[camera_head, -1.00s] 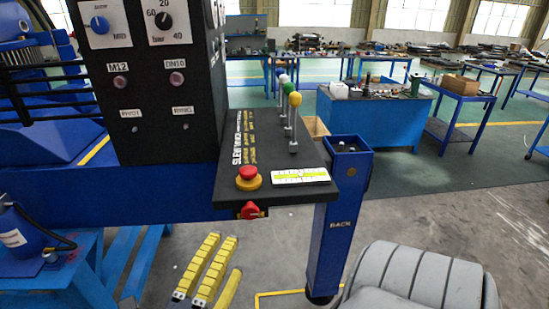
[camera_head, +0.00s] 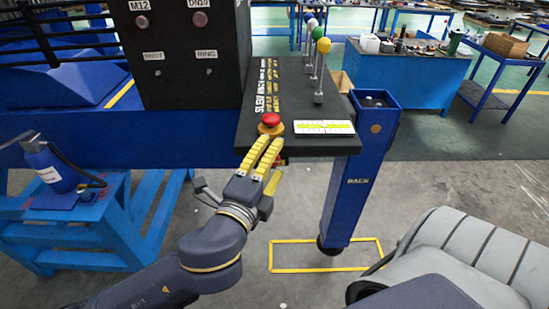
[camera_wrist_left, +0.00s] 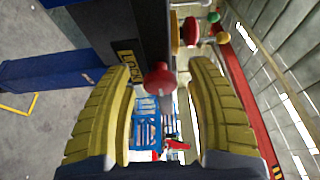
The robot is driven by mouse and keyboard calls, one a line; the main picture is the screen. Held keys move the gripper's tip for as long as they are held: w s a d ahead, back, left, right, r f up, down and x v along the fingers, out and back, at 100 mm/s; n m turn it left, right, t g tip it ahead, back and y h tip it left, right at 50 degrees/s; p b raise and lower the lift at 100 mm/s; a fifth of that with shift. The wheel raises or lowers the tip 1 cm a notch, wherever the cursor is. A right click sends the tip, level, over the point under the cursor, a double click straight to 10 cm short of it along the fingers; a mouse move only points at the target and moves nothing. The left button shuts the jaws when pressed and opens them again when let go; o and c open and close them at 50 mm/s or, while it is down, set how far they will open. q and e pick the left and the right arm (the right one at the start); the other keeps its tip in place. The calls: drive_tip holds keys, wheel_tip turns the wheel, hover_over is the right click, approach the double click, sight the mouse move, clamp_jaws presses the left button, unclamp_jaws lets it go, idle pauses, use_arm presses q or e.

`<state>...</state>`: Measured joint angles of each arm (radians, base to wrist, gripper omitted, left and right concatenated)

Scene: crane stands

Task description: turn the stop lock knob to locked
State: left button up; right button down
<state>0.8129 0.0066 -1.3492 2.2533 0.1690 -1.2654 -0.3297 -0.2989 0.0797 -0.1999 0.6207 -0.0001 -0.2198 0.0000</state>
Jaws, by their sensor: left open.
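The stop lock knob is a small red knob on the front face of the black console (camera_head: 215,138). In the left wrist view the red knob (camera_wrist_left: 158,78) sits between my two fingertips, with room on both sides. In the head view it is mostly hidden behind my fingers. My left gripper (camera_head: 269,142) reaches up to the console's front edge with its yellow fingers apart. In the wrist view the open left gripper (camera_wrist_left: 160,70) faces the knob. Whether the fingers touch the knob cannot be seen. My right gripper is out of view.
A red emergency-stop button (camera_head: 270,121) on a yellow base stands on the console just above my fingers. A yellow-green label (camera_head: 324,127) lies beside it. Several ball-topped levers (camera_head: 322,58) stand behind. A blue post (camera_head: 358,170) is to the right, a grey seat (camera_head: 460,250) at lower right.

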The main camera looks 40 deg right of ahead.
use_arm(q)
drive_tip(key=shift+c, duration=0.4)
clamp_jaws()
idle(0.4)
drive_tip(key=m+y, duration=0.1)
drive_tip(key=m, duration=0.2)
drive_tip(key=shift+d+m+y, duration=0.1)
drive_tip(key=shift+m+y, duration=0.2)
drive_tip(key=m+y, duration=0.1)
drive_tip(key=m, duration=0.2)
drive_tip(key=shift+m+y, duration=0.3)
drive_tip(key=shift+y, duration=0.1)
drive_tip(key=m+y, duration=0.2)
drive_tip(key=m, duration=0.1)
drive_tip(key=shift+m+t, duration=0.4)
drive_tip(key=shift+m+t+y, duration=0.4)
drive_tip(key=shift+m+y, duration=0.6)
drive_tip(key=shift+m, duration=0.2)
